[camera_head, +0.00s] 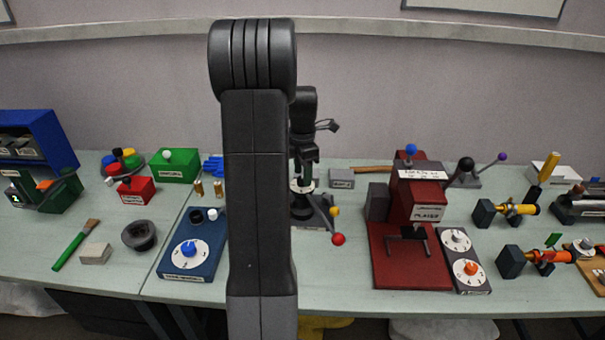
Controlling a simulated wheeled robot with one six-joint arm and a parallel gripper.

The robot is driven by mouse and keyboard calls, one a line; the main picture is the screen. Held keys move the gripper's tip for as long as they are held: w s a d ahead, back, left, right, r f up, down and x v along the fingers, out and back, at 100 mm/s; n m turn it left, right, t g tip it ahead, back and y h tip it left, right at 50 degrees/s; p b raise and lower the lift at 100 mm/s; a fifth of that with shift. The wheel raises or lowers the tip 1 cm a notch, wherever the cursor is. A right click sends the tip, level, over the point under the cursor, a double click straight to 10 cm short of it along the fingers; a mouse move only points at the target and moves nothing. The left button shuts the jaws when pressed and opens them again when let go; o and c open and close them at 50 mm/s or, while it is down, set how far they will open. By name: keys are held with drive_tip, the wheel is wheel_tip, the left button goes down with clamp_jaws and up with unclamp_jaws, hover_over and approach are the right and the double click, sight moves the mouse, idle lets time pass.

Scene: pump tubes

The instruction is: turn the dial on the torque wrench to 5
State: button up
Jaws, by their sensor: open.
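A blue box (197,240) stands left of my arm, with a round white dial face and a blue knob (188,249) on its top. Its front label is too small to read, so I cannot tell for sure that it is the torque wrench. A dark panel (462,283) at the right bears two other dials, one with a white knob (457,236) and one with an orange knob (471,268). My gripper (305,180) is partly hidden behind my arm. It points down over the bench's rear middle, apart from these dials. It is open, and I see nothing held.
A black-based device with red (338,239) and yellow balls stands below my gripper. A red machine (418,200) is right of it. A black cup (139,235) and a green-handled brush (74,246) lie left. My upright arm hides part of the bench beside the blue box.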

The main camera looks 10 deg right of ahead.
drive_tip(key=shift+f, duration=0.75)
drive_tip(key=c, duration=1)
